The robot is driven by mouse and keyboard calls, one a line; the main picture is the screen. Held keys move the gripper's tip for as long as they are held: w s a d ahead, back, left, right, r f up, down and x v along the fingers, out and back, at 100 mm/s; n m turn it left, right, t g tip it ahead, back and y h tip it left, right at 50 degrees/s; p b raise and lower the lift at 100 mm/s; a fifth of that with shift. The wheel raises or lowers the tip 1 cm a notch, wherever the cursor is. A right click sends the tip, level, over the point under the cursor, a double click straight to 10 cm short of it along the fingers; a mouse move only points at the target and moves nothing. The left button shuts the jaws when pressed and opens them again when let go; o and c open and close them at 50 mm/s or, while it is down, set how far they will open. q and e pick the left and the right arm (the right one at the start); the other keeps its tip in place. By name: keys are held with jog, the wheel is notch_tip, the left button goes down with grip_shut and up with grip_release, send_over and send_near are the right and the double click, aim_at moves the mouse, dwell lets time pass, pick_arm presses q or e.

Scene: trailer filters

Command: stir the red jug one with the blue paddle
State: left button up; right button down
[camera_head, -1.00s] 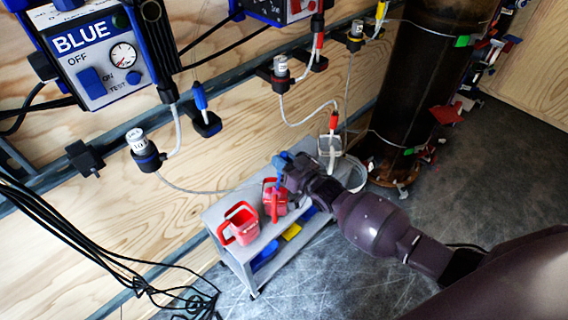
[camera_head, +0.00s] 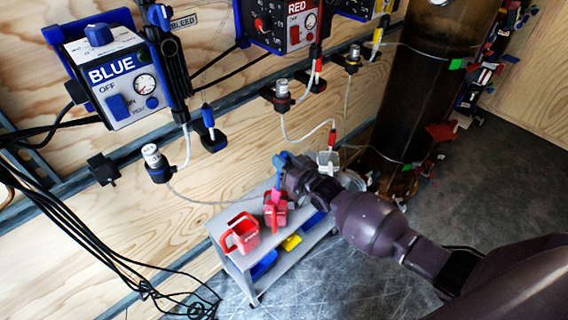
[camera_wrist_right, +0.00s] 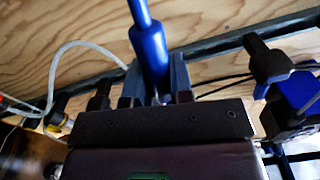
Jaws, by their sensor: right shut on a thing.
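Two red jugs stand on a small grey cart (camera_head: 216,226): a front left jug (camera_head: 240,234), open at the top, and a second jug (camera_head: 276,216) beside it, partly hidden by my right gripper. I cannot read which is jug one. My right gripper (camera_head: 286,174) is over the second jug, shut on the blue paddle (camera_head: 279,161). The paddle's blue handle also shows between the fingers in the right wrist view (camera_wrist_right: 149,45). Its lower end is hard to make out at the second jug's mouth. My left gripper is not in view.
A whitish container (camera_head: 328,161) stands at the cart's back end. Blue (camera_head: 264,264) and yellow (camera_head: 291,242) items are on its lower shelf. A blue control box (camera_head: 112,78) and hoses hang on the wooden wall. A dark cylinder (camera_head: 428,90) stands behind right. Black cables (camera_head: 90,240) hang at left.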

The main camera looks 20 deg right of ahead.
aim_at(282, 153)
jog(key=shift+r, duration=0.85)
jog(key=shift+r+p, duration=1.05)
jog(key=shift+r, duration=0.75)
jog(key=shift+r+p, duration=0.1)
jog(key=shift+p, duration=0.25)
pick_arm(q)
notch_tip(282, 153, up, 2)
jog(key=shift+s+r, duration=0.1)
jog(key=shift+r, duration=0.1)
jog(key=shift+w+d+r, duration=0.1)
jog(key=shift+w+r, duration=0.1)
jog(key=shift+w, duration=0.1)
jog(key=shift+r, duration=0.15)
pick_arm(e)
jog(key=shift+r, duration=0.1)
